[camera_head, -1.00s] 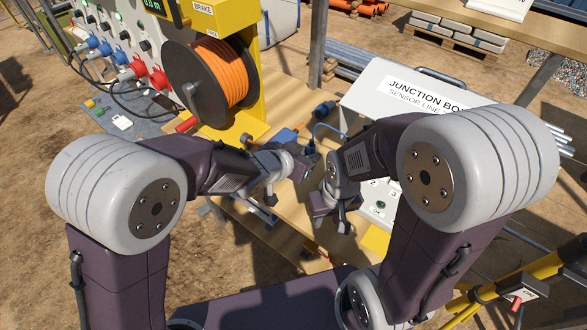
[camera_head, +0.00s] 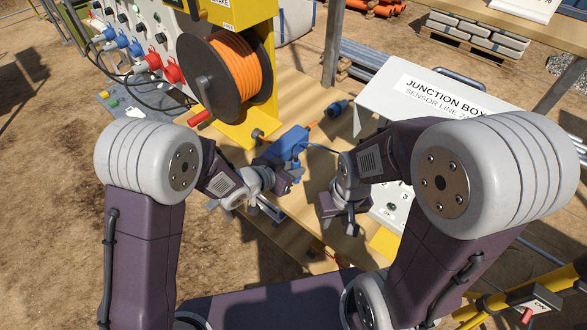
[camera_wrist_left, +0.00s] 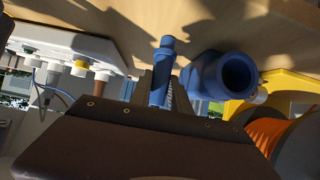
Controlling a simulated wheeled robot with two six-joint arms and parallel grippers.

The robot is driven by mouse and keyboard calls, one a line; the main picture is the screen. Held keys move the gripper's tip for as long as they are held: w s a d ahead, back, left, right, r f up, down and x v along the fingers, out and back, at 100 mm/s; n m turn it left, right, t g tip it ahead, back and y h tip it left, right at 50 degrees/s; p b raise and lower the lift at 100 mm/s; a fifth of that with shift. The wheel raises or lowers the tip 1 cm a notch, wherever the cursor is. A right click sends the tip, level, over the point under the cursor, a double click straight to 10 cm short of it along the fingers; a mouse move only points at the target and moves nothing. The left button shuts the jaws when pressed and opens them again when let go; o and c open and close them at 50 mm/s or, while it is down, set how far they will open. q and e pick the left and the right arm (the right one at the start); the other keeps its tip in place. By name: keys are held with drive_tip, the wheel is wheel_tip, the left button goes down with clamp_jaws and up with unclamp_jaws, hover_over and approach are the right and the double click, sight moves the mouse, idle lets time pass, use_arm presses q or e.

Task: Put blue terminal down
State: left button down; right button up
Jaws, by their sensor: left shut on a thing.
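My left gripper (camera_head: 286,181) is low over the wooden table, just in front of a blue connector housing (camera_head: 291,142). In the left wrist view it is shut on the blue terminal (camera_wrist_left: 161,72), a slim blue stepped pin pointing away from the wrist. The dark wrist body hides part of the grip. A wide blue tube with an open end (camera_wrist_left: 222,76) is beside the terminal, to its right. In the head view I cannot make out the held terminal clearly. My right gripper (camera_head: 338,216) hangs beside the junction box; its jaw opening is unclear.
The white junction box (camera_head: 377,85) stands at the right, with a thin blue wire (camera_head: 325,149) near it. An orange cable reel (camera_head: 233,78) on a yellow stand is at the left. A dark blue plug (camera_head: 338,107) lies farther back. Bare wooden table (camera_head: 300,205) shows between the grippers.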

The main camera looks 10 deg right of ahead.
use_arm(q)
drive_tip(key=shift+f, duration=0.2)
use_arm(e)
drive_tip(key=shift+f, duration=0.15)
use_arm(q)
drive_tip(key=c, duration=1.2)
unclamp_jaws()
drive_tip(key=shift+c, duration=0.2)
drive_tip(key=shift+r, duration=0.25)
use_arm(e)
drive_tip(key=shift+r, duration=0.2)
use_arm(q)
drive_tip(key=shift+s+a+r, duration=0.15)
drive_tip(key=shift+a+r, duration=0.05)
use_arm(e)
drive_tip(key=shift+r+p, duration=0.65)
drive_tip(key=shift+p, duration=0.05)
drive_tip(key=shift+f+b, duration=0.65)
use_arm(q)
drive_tip(key=v, duration=1.1)
drive_tip(key=shift+s, duration=0.15)
use_arm(e)
drive_tip(key=shift+f, duration=0.1)
use_arm(q)
drive_tip(key=shift+a, duration=0.1)
